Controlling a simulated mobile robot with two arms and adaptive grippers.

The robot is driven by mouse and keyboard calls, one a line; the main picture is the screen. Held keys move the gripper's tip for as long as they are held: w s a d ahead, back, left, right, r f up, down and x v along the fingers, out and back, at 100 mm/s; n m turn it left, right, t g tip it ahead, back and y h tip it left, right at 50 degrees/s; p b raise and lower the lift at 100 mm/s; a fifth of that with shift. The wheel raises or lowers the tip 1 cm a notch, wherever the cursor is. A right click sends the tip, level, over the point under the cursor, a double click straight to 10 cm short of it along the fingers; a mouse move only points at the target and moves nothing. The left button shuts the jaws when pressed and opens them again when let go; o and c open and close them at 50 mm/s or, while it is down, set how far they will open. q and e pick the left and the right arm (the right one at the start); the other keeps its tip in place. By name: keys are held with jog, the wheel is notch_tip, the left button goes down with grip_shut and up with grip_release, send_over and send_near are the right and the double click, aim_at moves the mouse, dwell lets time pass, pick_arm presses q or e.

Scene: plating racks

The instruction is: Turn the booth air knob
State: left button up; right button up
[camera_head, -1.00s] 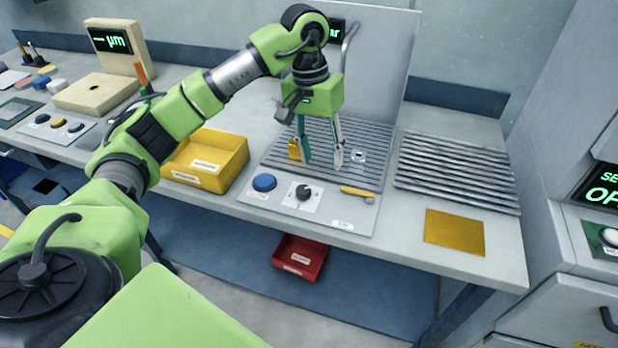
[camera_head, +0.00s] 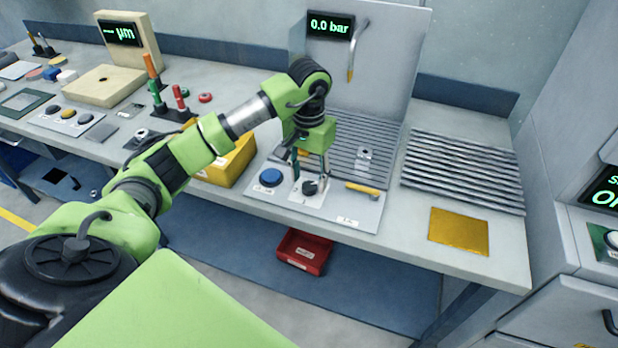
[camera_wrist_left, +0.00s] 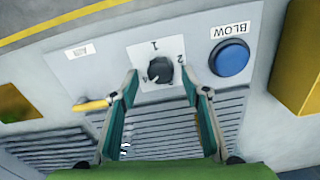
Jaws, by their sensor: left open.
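The booth air knob (camera_head: 309,188) is a black round dial on a white plate at the front of the grey panel. In the left wrist view the knob (camera_wrist_left: 160,71) has numerals around it, with 1 and 2 legible, and a pale mark at its lower left. My left gripper (camera_head: 311,175) is open and points down at the knob. In the wrist view its fingertips (camera_wrist_left: 159,77) lie on either side of the knob; I cannot tell whether they touch it. The display (camera_head: 331,26) reads 0.0 bar. My right gripper is not in view.
A blue BLOW button (camera_head: 270,177) and a yellow-handled lever (camera_head: 363,189) flank the knob. A yellow bin (camera_head: 232,165) stands left of the panel. A slatted rack (camera_head: 463,172) and gold plate (camera_head: 459,231) lie to the right. A hooked nozzle (camera_head: 354,55) hangs behind.

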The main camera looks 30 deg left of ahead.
pick_arm(q)
jog(key=shift+f, duration=0.9)
jog(key=c, duration=1.1)
